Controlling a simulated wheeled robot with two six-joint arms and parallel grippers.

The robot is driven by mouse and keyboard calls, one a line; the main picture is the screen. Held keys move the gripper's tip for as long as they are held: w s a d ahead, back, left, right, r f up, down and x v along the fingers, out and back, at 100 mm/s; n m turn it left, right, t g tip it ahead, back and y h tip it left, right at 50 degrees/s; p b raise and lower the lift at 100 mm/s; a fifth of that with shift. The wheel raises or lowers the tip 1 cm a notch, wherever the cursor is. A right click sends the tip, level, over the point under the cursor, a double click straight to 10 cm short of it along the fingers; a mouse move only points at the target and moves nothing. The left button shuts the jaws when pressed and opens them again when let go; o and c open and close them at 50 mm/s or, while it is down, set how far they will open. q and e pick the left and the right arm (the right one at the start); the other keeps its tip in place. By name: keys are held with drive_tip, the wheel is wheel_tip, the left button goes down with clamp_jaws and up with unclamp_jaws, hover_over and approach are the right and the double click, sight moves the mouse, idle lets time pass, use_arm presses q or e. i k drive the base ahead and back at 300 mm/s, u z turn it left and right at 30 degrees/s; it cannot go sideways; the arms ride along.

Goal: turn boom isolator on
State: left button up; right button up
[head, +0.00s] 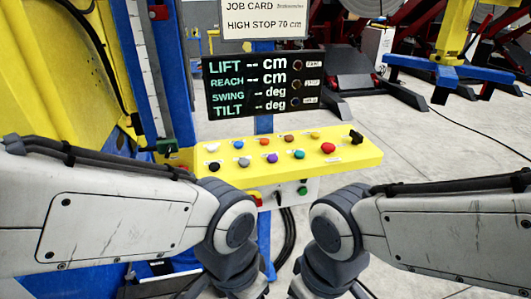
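A yellow control console (366,156) stands ahead of me with two rows of coloured buttons. A black switch (356,137) stands at its right end, beside a red mushroom button (328,148). A red-and-yellow knob (256,198) shows on the grey box (285,192) under the console, partly hidden by my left arm. I cannot read which control is the boom isolator. My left arm (110,215) and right arm (440,225) reach in from the sides, their wrists pointing down below the console. Both grippers are out of the picture.
A black display (265,84) above the console shows LIFT, REACH, SWING and TILT with dashes. A job card (264,20) reads HIGH STOP 70 cm. A blue post and yellow machine (60,85) stand left. Black cables (290,235) hang below. Grey floor (430,140) is open at right.

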sight(259, 201)
drive_tip(key=z, duration=0.5)
drive_tip(key=k, duration=1.15)
drive_tip(key=u, duration=0.55)
drive_tip(key=i, duration=1.3)
drive_tip(key=z, duration=0.05)
